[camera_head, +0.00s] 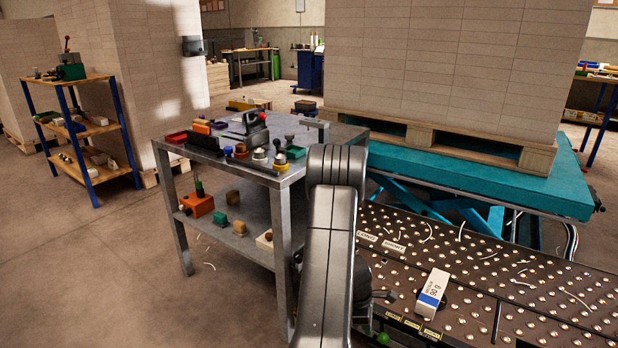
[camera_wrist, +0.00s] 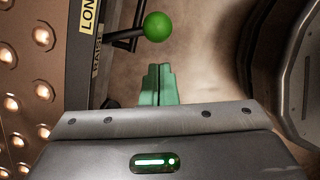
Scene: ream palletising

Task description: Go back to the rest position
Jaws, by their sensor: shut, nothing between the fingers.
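My gripper (camera_wrist: 158,70) shows in the wrist view as two green fingers side by side, shut with nothing between them. Bare floor lies beyond the fingertips. In the head view my arm rises in front of the metal table and hides the gripper. A green ball knob (camera_wrist: 158,27) on a black lever is just beyond the fingers in the wrist view, apart from them. The same green knob shows in the head view (camera_head: 383,338) at the near edge of the roller table.
The ball-studded roller table (camera_head: 480,271) on the right carries a white and blue box (camera_head: 433,293) and loose strips. A grey metal table (camera_head: 284,222) with tools stands left of my arm. A teal lift (camera_head: 535,193) bears a pallet stack (camera_head: 440,70). Floor at the left is clear.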

